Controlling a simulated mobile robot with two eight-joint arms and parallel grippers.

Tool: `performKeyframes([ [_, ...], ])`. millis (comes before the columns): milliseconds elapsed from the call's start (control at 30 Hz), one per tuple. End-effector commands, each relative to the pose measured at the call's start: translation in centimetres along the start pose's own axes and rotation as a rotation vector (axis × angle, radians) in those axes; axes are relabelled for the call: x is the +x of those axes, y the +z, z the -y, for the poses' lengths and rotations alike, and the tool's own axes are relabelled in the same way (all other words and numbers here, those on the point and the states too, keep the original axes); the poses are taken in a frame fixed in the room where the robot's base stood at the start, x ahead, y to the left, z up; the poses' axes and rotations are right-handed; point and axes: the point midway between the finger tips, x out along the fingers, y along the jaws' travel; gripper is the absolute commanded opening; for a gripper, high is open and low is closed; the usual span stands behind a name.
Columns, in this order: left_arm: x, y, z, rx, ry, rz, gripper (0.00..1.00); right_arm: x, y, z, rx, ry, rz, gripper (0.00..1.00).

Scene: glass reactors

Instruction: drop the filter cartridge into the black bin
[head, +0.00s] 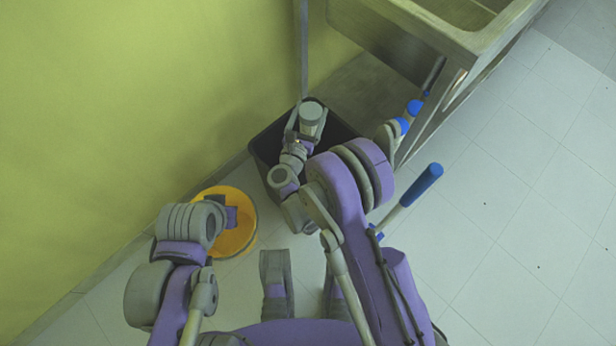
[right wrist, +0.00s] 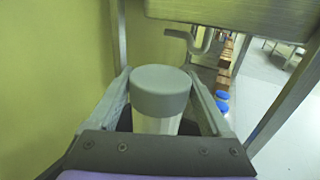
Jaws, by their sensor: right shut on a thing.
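The filter cartridge (right wrist: 160,92) has a grey cap and a pale body. In the right wrist view it stands between the two fingers of my right gripper (right wrist: 160,105), which is shut on it. In the head view the cartridge (head: 312,117) shows its grey cap over the black bin (head: 262,150), and my right gripper (head: 303,133) is there with it. The bin stands on the floor against the yellow-green wall, partly hidden by my right arm. How high the cartridge is above the bin's rim I cannot tell. My left arm is at the lower left; its gripper is not clearly visible.
A yellow bucket (head: 238,236) stands left of the bin, partly behind my left arm. A metal sink or bench (head: 440,35) is at the upper right. Blue-handled tools (head: 424,184) are right of my right arm. The tiled floor at right is clear.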

Motion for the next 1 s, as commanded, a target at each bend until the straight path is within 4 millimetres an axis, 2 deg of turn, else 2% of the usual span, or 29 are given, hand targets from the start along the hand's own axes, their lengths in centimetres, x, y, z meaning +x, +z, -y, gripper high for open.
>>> performKeyframes([
  [100, 1.3, 0.3, 0.0, 0.0, 0.0, 0.004, 0.0, 0.0, -1.8, 0.0, -0.001, 0.0, 0.0, 0.0],
  [300, 2.6, 0.7, 0.0, 0.0, 0.0, 0.008, 0.0, 0.1, -3.9, 0.0, -0.001, 0.0, 0.0, 0.0],
  [633, 2.7, 0.7, 0.0, 0.0, 0.0, 0.008, 0.0, 0.0, -4.1, 0.0, 0.0, 0.0, 0.001, 0.0],
  [667, 2.7, 0.7, 0.0, 0.0, 0.0, 0.008, 0.0, 0.0, -4.1, 0.0, 0.0, 0.0, 0.001, 0.86],
  [733, 2.7, 0.7, 0.0, 0.0, 0.0, 0.008, 0.0, 0.0, -4.1, 0.0, 0.0, 0.0, 0.001, 0.99],
  [1000, 2.7, 0.7, 0.0, 0.0, 0.0, 0.008, 0.0, -0.1, -4.2, 0.0, 0.0, 0.001, 0.0, 1.0],
])
